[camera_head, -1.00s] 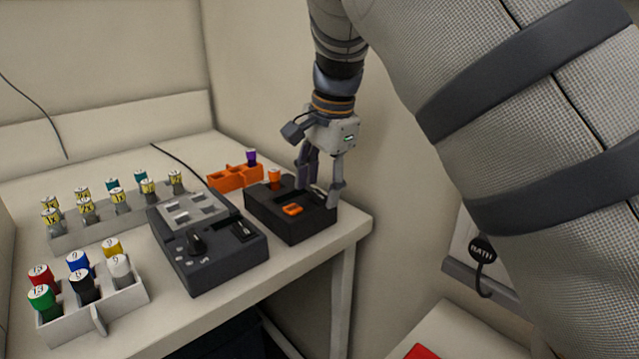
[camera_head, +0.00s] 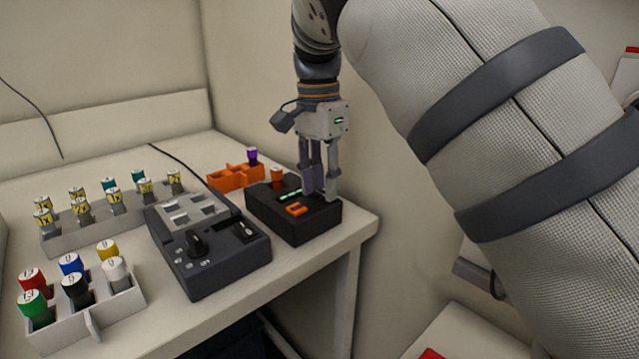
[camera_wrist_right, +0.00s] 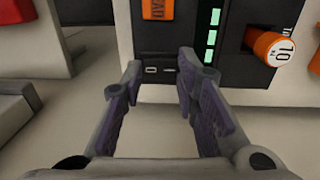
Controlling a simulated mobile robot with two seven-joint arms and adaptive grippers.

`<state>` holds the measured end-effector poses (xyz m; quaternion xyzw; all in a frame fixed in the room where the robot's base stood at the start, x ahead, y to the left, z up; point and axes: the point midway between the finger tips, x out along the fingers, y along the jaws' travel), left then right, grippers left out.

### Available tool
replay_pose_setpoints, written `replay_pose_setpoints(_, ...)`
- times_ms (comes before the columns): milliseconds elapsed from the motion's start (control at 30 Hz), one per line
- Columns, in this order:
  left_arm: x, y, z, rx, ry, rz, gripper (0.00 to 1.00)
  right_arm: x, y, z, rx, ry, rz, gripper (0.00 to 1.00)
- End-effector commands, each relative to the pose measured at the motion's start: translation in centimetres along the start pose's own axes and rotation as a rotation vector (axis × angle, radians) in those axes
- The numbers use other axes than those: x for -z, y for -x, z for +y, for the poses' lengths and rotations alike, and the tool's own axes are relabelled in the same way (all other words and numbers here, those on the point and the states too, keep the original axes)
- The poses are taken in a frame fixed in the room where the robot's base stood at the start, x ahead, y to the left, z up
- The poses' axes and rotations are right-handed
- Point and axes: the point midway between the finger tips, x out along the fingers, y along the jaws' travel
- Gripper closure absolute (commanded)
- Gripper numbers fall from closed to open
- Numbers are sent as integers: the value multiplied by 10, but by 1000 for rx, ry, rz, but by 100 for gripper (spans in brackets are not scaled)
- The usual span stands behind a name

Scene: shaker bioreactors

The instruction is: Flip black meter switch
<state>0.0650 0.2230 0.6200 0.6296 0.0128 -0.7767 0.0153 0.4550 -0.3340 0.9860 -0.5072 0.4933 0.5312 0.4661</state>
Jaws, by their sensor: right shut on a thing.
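The black meter (camera_head: 280,228) sits near the right end of the table, with an orange label (camera_head: 297,210) and an orange-capped vial (camera_head: 277,178) standing in it. Its display strip (camera_head: 290,194) glows green; the lit green segments also show in the right wrist view (camera_wrist_right: 211,42). My right gripper (camera_head: 322,195) points down at the meter's right end. In the right wrist view the gripper's fingertips (camera_wrist_right: 160,68) are on either side of the meter's switch end, where "O" and "–" marks show. My left gripper is not in view.
A dark grey device (camera_head: 215,265) with a knob stands left of the meter. An orange rack (camera_head: 235,180) with a purple-capped vial is behind. Racks of capped vials (camera_head: 75,243) fill the left. The wall is close on the right.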

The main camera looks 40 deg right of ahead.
Motion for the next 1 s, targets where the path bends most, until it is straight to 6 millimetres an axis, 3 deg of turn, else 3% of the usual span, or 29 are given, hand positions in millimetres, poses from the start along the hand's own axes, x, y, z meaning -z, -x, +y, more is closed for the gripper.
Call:
replay_pose_setpoints(267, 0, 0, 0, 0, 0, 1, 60, 0, -1, 1, -6, -1, -1, 100)
replay_pose_setpoints(300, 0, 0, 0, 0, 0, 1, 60, 0, -1, 1, -6, -1, -1, 63)
replay_pose_setpoints(367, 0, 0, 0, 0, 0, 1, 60, 0, -1, 1, -6, -1, -1, 52)
replay_pose_setpoints(700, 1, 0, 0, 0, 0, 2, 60, 0, 5, 0, -2, 0, -1, 52)
replay_pose_setpoints(767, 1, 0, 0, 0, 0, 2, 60, 0, 16, 0, 0, 0, 0, 52)
replay_pose_setpoints(1000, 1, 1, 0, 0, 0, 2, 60, 1, 81, -1, 2, 0, 0, 52)
